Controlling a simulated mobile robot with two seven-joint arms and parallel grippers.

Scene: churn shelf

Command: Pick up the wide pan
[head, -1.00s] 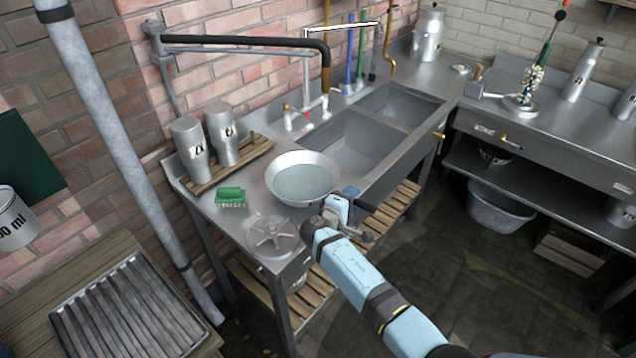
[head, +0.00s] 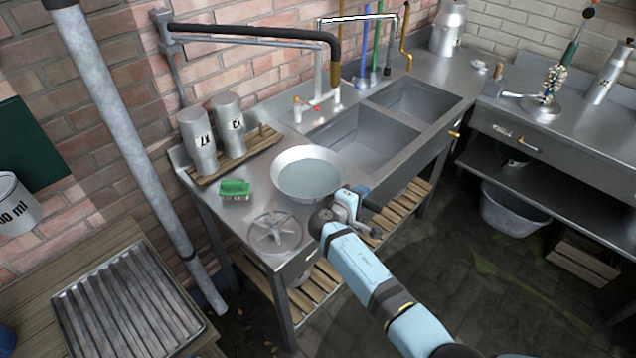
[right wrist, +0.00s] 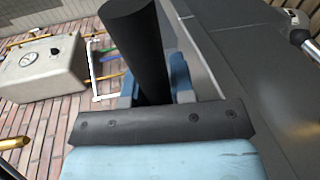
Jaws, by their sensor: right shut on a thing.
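The wide pan (head: 308,176) is a round, shallow metal pan with pale flared sides. In the head view it is at the front of the metal sink counter, left of the sink basins. My right gripper (head: 353,194) is at the pan's lower right side. In the right wrist view a thick dark handle (right wrist: 138,50) stands between the blue fingers of my right gripper (right wrist: 155,85), which is shut on it. My arm hides most of the handle in the head view. I cannot tell whether the pan's base touches the counter. My left gripper is not in view.
A green brush (head: 235,188) and a round spoked metal piece (head: 275,232) lie left of the pan. Two metal canisters (head: 198,142) stand on a wooden rack behind. The sink basins (head: 365,140) are to the right. A ribbed tray (head: 130,310) lies on the wooden table.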

